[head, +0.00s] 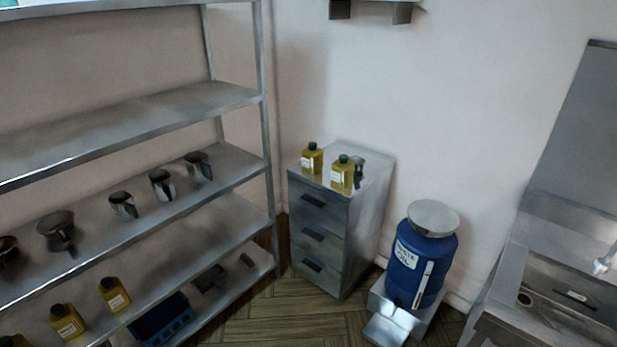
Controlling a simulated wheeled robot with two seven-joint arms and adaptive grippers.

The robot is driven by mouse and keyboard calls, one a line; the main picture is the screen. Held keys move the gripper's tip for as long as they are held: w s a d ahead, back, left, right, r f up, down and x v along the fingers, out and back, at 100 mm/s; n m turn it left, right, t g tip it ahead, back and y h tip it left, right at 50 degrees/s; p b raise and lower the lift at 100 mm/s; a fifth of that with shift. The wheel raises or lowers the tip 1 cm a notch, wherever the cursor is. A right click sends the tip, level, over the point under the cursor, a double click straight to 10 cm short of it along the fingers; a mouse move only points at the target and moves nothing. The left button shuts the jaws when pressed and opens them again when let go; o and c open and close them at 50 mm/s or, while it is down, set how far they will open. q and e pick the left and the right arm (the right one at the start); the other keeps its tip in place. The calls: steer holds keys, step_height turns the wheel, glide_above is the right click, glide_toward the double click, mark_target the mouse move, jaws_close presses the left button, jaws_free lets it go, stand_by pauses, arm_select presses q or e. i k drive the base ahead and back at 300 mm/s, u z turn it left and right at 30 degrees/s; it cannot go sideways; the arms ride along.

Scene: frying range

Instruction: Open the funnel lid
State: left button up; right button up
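A blue waste oil drum (418,268) stands on a low metal base at the right of the middle in the head view. A round grey metal lid (433,217) sits on top of it and looks closed. What lies under the lid is hidden. Neither of my grippers shows in this view.
A metal drawer cabinet (325,235) with two yellow-green bottles and a small dark metal item on top stands left of the drum. Metal shelving (130,225) with jugs and bottles fills the left. A sink counter (565,285) is at the right. Some wooden floor (330,315) is clear.

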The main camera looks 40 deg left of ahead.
mark_target(432, 216)
steer(key=u, duration=0.05)
steer(key=i, duration=0.45)
steer(key=u, duration=0.75)
steer(key=i, duration=0.85)
steer(key=u, duration=0.65)
